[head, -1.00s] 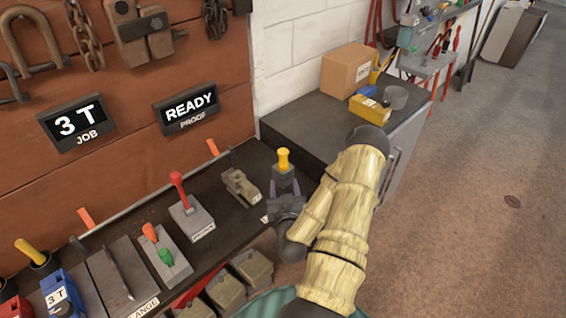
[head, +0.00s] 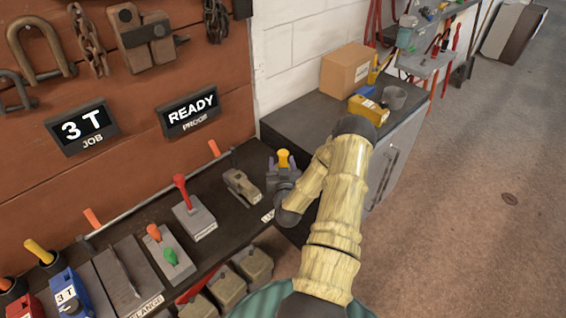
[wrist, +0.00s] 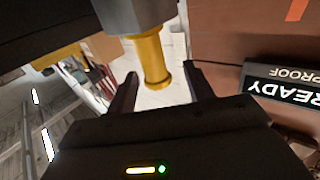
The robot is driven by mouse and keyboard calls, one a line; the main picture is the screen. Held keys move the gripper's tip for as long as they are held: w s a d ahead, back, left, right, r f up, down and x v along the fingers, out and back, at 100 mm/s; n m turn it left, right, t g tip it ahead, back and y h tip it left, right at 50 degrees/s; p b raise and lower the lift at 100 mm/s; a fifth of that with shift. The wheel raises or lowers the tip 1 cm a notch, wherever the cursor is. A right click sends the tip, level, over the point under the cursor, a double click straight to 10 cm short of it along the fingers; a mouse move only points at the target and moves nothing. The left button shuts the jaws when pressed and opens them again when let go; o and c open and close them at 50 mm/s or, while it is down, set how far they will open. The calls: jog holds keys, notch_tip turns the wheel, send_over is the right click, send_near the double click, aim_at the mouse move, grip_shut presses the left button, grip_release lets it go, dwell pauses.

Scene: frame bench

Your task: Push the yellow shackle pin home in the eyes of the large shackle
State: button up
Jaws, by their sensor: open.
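The yellow shackle pin (head: 283,157) stands up at the far right end of the dark bench, its knob end uppermost. In the wrist view the yellow pin (wrist: 152,62) comes out of a grey block (wrist: 143,14) and its flared end lies between my fingertips. My gripper (head: 283,169) is open, with one finger either side of the pin, and also shows in the wrist view (wrist: 160,80). No contact with the pin is visible. The large shackle's eyes cannot be made out; my gripper and arm hide much of that spot.
A grey block with a red lever (head: 196,218) and a small brown metal piece (head: 242,187) stand left of my gripper. A box with orange and green levers (head: 168,250) is further left. A cabinet (head: 310,120) carrying a cardboard box (head: 345,70) stands behind. Wall signs (head: 191,110) hang at left.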

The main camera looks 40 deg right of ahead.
aim_at(282, 153)
jog(key=p+x, duration=0.1)
jog(key=x, duration=0.1)
jog(key=p+x, duration=0.1)
jog(key=x, duration=0.1)
jog(key=shift+w+d, duration=0.1)
jog(key=shift+d, duration=0.35)
jog(key=shift+w+d+f, duration=0.1)
jog(key=shift+w+d, duration=0.05)
jog(key=shift+w, duration=0.1)
grip_shut()
